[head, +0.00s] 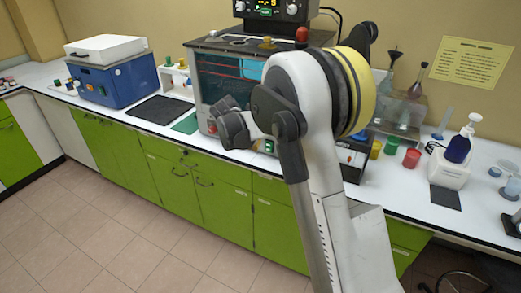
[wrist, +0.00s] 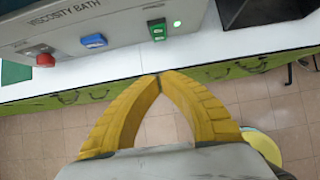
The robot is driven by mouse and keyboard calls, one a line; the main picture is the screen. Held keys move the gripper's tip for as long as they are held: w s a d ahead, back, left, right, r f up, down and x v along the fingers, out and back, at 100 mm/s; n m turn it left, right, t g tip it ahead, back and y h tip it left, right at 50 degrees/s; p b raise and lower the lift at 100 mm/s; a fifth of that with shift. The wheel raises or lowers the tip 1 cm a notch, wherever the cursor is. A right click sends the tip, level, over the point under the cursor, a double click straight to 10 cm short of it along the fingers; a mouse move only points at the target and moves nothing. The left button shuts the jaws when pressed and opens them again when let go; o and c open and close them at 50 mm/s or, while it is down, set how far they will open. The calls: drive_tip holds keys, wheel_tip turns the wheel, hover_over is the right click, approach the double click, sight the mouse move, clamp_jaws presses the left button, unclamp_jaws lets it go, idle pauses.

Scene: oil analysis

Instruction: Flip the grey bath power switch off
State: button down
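The grey bath (head: 207,85), labelled "VISCOSITY BATH", stands on the counter in the head view, partly hidden by my arm. Its front panel (wrist: 120,32) fills the upper left of the wrist view. A green rocker switch (wrist: 157,30) sits at the panel's right, with a lit green lamp (wrist: 177,23) beside it. The green switch also shows in the head view (head: 269,146). My gripper (wrist: 159,78) has yellow fingers that meet at the tips, with nothing between them. In the wrist view the tips appear below the green switch, apart from it. My arm hides the fingers in the head view.
A blue switch (wrist: 94,41) and a red button (wrist: 45,60) share the panel, left of the green switch. A blue unit (head: 115,82) and a dark mat (head: 158,110) lie left along the counter. Coloured jars (head: 411,158) stand right.

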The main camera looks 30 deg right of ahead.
sight(269, 147)
drive_tip(key=b+x, duration=0.1)
drive_tip(key=x, duration=0.3)
drive_tip(key=d+b+x, duration=0.1)
drive_tip(key=x, duration=0.3)
drive_tip(key=w+r+b+x, duration=0.1)
drive_tip(key=b+x, duration=0.1)
drive_tip(key=x, duration=0.2)
drive_tip(key=shift+d, duration=0.3)
drive_tip(key=shift+w+d, duration=0.3)
drive_tip(key=shift+w, duration=0.05)
drive_tip(key=shift+w+d+f+t+h+b, duration=0.25)
drive_tip(key=shift+f+t+h+b, duration=0.2)
drive_tip(key=shift+b, duration=0.4)
drive_tip(key=shift+d+t+h, duration=0.1)
drive_tip(key=shift+t+h, duration=0.15)
drive_tip(key=shift+h, duration=0.1)
drive_tip(key=shift+r, duration=0.2)
drive_tip(key=shift+r, duration=0.1)
